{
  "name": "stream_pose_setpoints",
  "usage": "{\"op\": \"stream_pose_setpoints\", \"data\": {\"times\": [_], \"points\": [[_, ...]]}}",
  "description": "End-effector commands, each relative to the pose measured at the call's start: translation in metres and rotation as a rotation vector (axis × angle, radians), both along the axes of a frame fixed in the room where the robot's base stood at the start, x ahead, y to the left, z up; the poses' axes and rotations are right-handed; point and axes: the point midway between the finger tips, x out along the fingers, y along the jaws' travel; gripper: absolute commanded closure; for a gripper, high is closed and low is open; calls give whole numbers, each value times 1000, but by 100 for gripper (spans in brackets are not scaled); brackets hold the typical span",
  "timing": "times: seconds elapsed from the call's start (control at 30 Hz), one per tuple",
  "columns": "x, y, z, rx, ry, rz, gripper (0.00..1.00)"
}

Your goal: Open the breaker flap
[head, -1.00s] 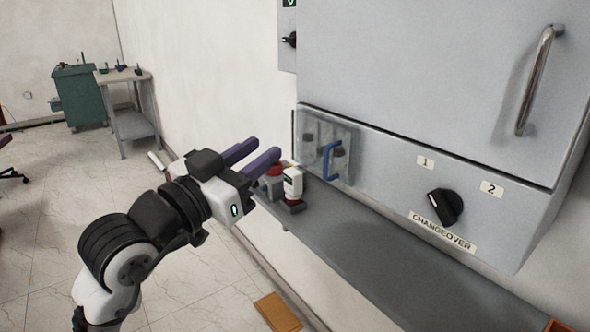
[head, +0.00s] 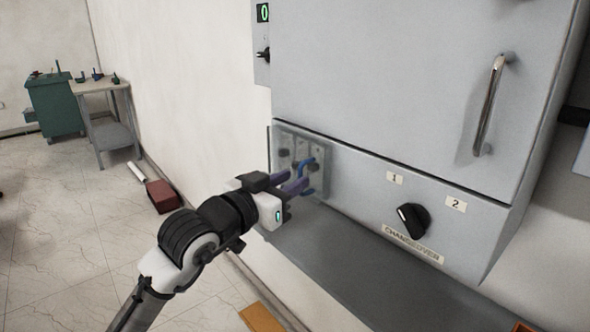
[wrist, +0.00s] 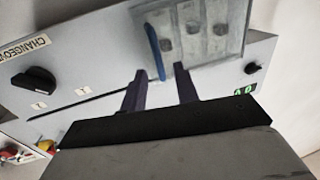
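The breaker flap (head: 318,172) is a clear, pale cover at the lower left of the grey cabinet, and it looks closed over several dark switches. A blue bar handle (head: 311,163) is on it. The flap (wrist: 225,40) and blue handle (wrist: 153,45) also show in the wrist view. My gripper (head: 300,184), with dark purple fingers, is at the lower end of the handle. In the wrist view my gripper (wrist: 161,72) has its fingers apart, with the handle's near end close to the left finger. I cannot tell whether they touch.
The cabinet has a black CHANGEOVER knob (head: 413,220) right of the flap and a large upper door with a metal handle (head: 488,105). A grey shelf (head: 350,265) runs below. A green cabinet and small table stand at the far left. The floor at left is mostly clear.

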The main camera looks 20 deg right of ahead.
Motion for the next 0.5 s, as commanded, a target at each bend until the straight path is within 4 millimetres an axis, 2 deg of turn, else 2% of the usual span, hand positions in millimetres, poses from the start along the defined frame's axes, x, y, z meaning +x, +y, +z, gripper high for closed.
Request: {"op": "stream_pose_setpoints", "data": {"times": [0.2,0.5], "points": [[11,-17,1,0,0,0,70],[12,-19,0,0,0,1,70]]}}
